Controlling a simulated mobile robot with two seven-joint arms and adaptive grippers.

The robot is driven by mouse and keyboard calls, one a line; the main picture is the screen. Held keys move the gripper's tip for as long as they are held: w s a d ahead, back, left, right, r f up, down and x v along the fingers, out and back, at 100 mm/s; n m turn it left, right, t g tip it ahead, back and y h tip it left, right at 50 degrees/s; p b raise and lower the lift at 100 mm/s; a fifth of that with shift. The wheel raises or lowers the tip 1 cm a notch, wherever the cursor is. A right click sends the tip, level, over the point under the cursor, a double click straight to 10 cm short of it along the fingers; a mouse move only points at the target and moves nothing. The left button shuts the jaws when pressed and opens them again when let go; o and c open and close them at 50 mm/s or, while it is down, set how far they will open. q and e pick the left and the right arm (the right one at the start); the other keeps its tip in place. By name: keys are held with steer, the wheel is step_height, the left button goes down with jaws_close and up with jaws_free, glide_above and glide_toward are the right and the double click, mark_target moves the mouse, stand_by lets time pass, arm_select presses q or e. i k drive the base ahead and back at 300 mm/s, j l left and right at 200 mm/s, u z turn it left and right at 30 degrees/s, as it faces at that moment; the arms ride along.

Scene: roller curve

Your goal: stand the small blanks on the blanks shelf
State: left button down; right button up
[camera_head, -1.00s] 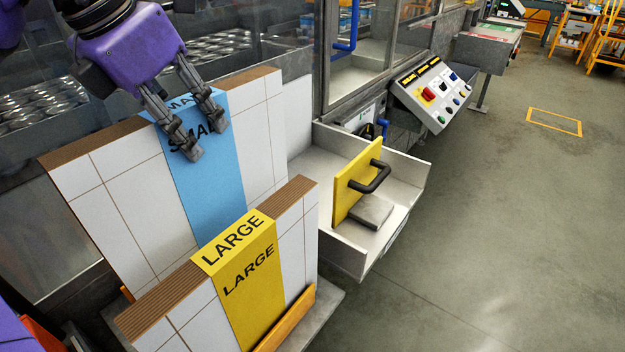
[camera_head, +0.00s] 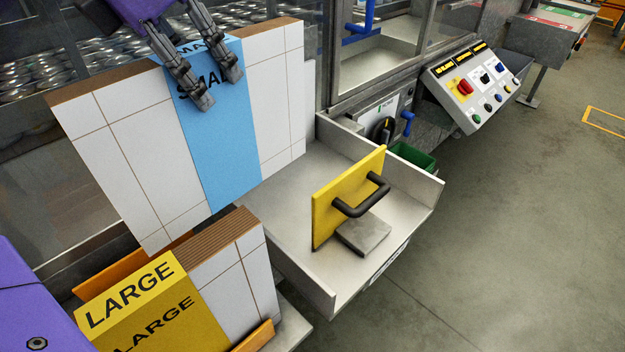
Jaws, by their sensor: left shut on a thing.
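The small blanks (camera_head: 275,95) are a white stack with brown edges and a blue band, part of whose "SMALL" label shows. My left gripper (camera_head: 222,92) is shut on the top of this stack at the blue band. The stack hangs upright with its bottom edge in sight, and its right end overlaps the left part of a pale open shelf (camera_head: 290,190) in the picture. This looks like the blanks shelf. On it stands a yellow plate (camera_head: 335,195) with a black handle and a grey block at its foot. My right gripper is not in view.
The large blanks (camera_head: 235,265), with a yellow "LARGE" band, stand in an orange-edged holder at the lower left. A control panel (camera_head: 475,90) and a green bin (camera_head: 412,160) lie beyond the shelf. The shelf floor left of the yellow plate is bare.

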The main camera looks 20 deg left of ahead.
mark_target(306, 190)
steer(key=i+l+u, duration=0.15)
steer(key=i+l, duration=0.25)
steer(key=i+l+u, duration=0.2)
steer(key=i+l, duration=0.2)
steer(key=l, duration=0.15)
